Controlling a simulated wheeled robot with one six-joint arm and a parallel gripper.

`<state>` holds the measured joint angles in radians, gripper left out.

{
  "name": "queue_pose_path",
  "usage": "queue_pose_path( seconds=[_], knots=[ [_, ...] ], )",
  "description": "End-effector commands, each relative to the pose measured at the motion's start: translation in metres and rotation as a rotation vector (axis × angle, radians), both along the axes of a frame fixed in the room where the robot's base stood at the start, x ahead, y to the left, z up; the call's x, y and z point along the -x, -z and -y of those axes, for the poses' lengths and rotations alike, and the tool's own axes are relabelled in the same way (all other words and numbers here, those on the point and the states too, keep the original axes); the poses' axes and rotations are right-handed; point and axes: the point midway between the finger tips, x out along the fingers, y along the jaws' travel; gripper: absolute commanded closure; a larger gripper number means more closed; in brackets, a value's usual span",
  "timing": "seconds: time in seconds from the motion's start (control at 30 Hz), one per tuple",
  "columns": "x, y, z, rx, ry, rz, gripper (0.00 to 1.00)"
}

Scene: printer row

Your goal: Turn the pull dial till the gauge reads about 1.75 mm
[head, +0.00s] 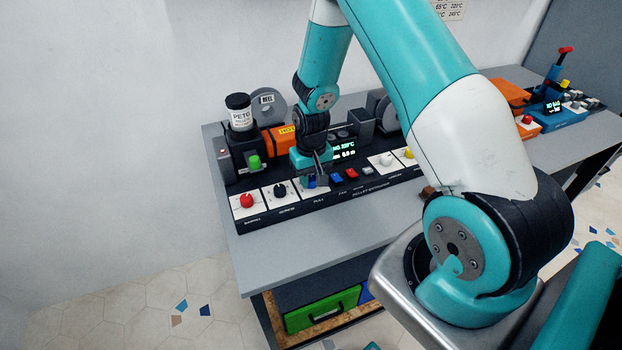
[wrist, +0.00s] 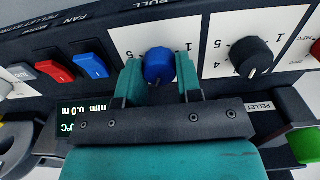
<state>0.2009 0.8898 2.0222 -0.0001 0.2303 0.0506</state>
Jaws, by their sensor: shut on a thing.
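The blue pull dial (wrist: 158,64) sits on a white scale plate under the word PULL in the wrist view. My gripper (wrist: 157,78) has one teal finger on each side of it and is shut on it. In the head view my gripper (head: 316,177) is down at the panel of the pellet extruder (head: 350,188), largely hiding the dial. The gauge display (head: 345,150) is partly hidden by my arm. It also shows upside down in the wrist view (wrist: 82,112), cut off by my gripper; "0.0 m" and "mm" show, but the mm value is hidden.
A black knob (wrist: 238,56) stands close beside the dial, with a red knob (head: 246,200) beyond it. Blue (wrist: 90,66) and red (wrist: 53,72) switches lie on the other side. A PETG jar (head: 240,113) and an orange block (head: 279,140) stand behind.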

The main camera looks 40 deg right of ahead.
Motion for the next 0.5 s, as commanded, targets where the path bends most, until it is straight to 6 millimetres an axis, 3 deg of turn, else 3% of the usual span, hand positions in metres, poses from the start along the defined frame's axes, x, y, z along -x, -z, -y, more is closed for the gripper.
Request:
queue_pose_path(
  seconds=[0.5],
  knots=[
    [-0.0007, -0.0001, 0.0004, 0.001, 0.415, 0.003, 0.91]
  ],
)
